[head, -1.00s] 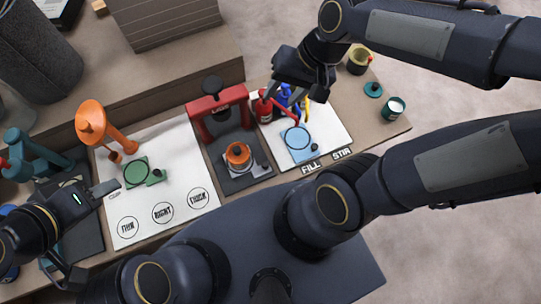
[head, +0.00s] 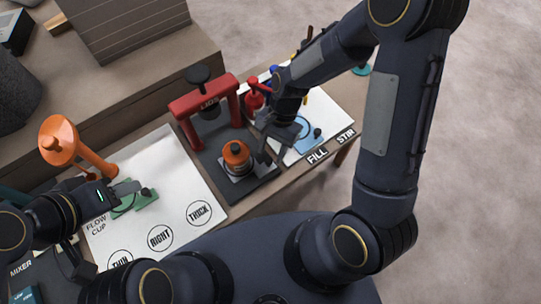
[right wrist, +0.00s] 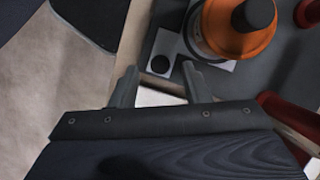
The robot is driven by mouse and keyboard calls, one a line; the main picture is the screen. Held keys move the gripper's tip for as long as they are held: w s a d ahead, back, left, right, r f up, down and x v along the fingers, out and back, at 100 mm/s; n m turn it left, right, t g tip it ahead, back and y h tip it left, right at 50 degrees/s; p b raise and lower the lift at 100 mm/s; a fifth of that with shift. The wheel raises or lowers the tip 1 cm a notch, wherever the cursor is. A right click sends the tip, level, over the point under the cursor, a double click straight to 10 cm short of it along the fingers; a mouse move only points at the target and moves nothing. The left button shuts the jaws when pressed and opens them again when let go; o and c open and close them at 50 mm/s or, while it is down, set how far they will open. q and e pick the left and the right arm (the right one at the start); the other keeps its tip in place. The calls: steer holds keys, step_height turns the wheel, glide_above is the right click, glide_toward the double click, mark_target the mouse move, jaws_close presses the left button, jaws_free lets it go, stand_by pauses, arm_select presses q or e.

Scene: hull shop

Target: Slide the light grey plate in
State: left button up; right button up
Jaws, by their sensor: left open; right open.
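The light grey plate (head: 240,176) is on the dark grey base (head: 262,183) of the red lift frame, under an orange can. In the right wrist view, the plate (right wrist: 166,45) shows a dark round spot and a dark square beside the can. My right gripper (head: 266,150) is open and low beside the plate's right side. Its two fingers (right wrist: 160,88) stand apart with nothing between them, a little short of the plate. My left gripper (head: 128,196) is open at the green flow cup stand (head: 148,199); whether it touches the stand is unclear.
The red lift frame (head: 186,105) stands behind the orange can (head: 236,153). The blue plate (head: 303,140) is on the white fill-and-stir board, partly behind my right arm. An orange funnel-like stand (head: 60,140) is at the left.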

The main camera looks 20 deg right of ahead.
steer(key=shift+x, duration=1.25)
jaws_close()
